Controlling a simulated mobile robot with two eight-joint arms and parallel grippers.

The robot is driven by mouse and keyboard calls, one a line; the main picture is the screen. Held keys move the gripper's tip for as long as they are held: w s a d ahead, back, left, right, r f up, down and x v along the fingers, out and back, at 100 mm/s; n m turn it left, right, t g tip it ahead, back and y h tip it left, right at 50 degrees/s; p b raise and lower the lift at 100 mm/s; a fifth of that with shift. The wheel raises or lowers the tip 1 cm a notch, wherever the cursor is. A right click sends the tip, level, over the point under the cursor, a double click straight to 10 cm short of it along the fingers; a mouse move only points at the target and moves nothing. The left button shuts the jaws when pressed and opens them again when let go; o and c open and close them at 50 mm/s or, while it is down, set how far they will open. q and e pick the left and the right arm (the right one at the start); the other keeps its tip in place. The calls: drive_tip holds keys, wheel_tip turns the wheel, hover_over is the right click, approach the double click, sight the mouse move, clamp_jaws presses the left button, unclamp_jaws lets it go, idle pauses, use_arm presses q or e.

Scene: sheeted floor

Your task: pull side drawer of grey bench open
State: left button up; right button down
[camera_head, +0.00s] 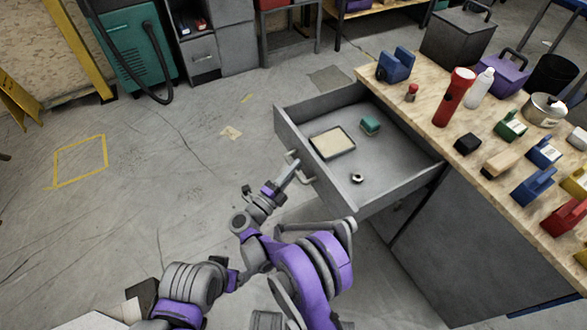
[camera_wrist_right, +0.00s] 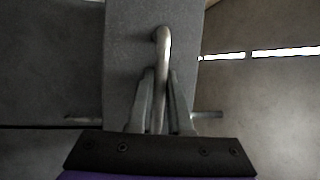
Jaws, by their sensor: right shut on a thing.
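The grey bench (camera_head: 450,235) with a wooden top stands at the right in the head view. Its side drawer (camera_head: 395,160) is pulled well out to the left. The drawer holds a cream-coloured tray (camera_head: 332,143), a small teal block (camera_head: 370,125) and a small dark ring-like piece (camera_head: 357,178). My right gripper (camera_head: 290,172) is at the drawer's front, at the metal handle (camera_head: 306,174). In the right wrist view the handle (camera_wrist_right: 162,60) runs between the two fingers (camera_wrist_right: 160,105), which are shut on it. My left gripper is not in view.
The bench top (camera_head: 440,145) carries a red flashlight (camera_head: 453,97), a white bottle (camera_head: 480,88), a pot (camera_head: 541,110) and several coloured boxes. A teal machine (camera_head: 130,45) with a hose stands at the back left.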

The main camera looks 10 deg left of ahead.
drive_tip(key=c, duration=0.8)
unclamp_jaws()
drive_tip(key=shift+c, duration=0.2)
drive_tip(key=shift+r, duration=0.1)
